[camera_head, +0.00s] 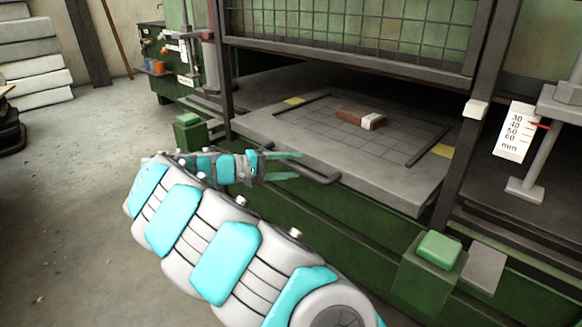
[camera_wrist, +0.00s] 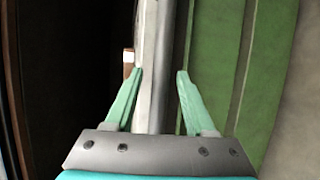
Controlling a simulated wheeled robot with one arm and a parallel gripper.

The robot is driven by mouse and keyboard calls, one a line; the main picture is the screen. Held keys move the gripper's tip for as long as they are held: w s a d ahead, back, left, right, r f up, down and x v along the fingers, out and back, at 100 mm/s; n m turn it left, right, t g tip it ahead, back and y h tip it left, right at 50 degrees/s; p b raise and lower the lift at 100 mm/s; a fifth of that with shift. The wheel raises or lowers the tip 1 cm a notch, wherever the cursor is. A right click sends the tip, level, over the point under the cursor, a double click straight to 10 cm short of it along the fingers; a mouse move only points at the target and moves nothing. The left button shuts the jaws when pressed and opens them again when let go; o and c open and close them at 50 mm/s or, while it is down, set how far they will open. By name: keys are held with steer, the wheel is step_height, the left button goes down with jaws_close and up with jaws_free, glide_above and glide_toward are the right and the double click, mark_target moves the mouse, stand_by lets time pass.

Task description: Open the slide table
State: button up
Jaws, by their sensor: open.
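The slide table (camera_head: 400,182) is a grey slab with a grid on top, in the press opening below a mesh guard. A dark bar handle (camera_head: 326,181) runs along its front edge. My gripper (camera_head: 301,165) is open at the table's front, by the handle, with its green fingers pointing right. In the wrist view my gripper (camera_wrist: 160,74) has its fingertips on either side of a grey strip. I cannot tell whether this is the handle or the table edge, or whether the fingers touch it.
A brown block with a pale end (camera_head: 361,118) lies on the table. A green button box (camera_head: 438,250) stands at front right, and a millimetre scale (camera_head: 515,132) is at right. Pale stacked sheets (camera_head: 35,62) are at back left. The floor at left is largely clear.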

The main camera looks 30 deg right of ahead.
jaws_close()
stand_by(0.5)
stand_by(1.0)
